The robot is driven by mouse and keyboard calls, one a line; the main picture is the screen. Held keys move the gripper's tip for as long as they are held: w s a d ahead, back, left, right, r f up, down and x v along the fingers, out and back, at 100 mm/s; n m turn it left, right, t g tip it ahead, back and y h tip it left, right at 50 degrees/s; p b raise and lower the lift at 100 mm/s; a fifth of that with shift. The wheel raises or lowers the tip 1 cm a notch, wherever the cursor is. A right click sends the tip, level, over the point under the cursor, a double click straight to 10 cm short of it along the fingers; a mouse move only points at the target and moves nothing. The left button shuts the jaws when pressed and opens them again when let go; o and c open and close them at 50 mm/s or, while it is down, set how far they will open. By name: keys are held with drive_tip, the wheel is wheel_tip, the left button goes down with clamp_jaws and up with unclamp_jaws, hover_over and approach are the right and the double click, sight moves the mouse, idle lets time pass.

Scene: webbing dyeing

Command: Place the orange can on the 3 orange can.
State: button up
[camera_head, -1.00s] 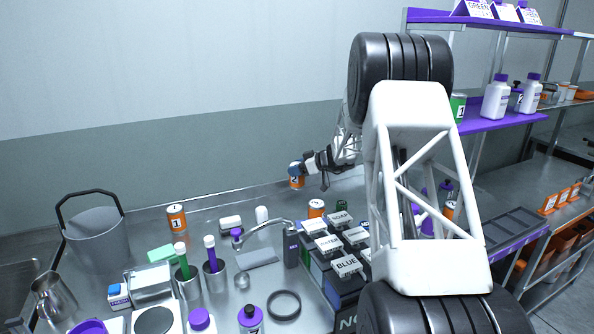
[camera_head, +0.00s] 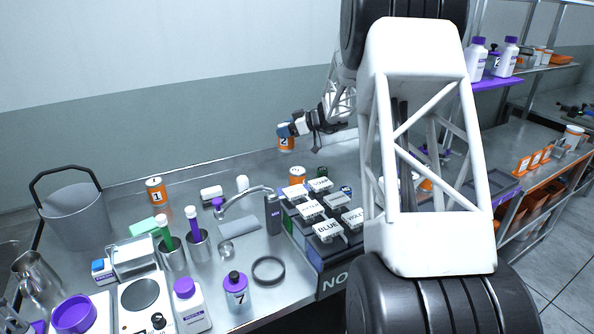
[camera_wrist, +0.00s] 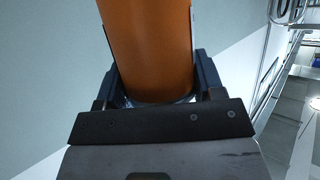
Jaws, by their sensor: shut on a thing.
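My gripper (camera_head: 285,130) is shut on an orange can (camera_head: 286,145) with a white band marked 2, held in the air above the back of the steel counter. In the wrist view the can's plain orange side (camera_wrist: 150,45) sits between the two dark fingers of my gripper (camera_wrist: 155,85). A second orange can (camera_head: 297,175) stands behind the block of labelled boxes, below and slightly right of the held can and apart from it; its number is not readable. An orange can marked 1 (camera_head: 156,190) stands at the back left.
Labelled boxes (camera_head: 328,230) stand close in front of the second can. My arm covers the right side, partly hiding another orange item (camera_head: 426,185). Counter left of the second can is fairly clear.

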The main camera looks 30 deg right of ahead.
drive_tip(key=s+r, duration=0.5)
drive_tip(key=s, duration=0.2)
drive_tip(key=shift+s+d, duration=0.15)
drive_tip(key=shift+d, duration=0.2)
wheel_tip(320, 180, down, 6)
drive_tip(key=shift+f, duration=0.15)
idle(0.5)
drive_tip(key=shift+f, duration=1.85)
drive_tip(key=shift+f, duration=0.1)
drive_tip(key=o, duration=1.2)
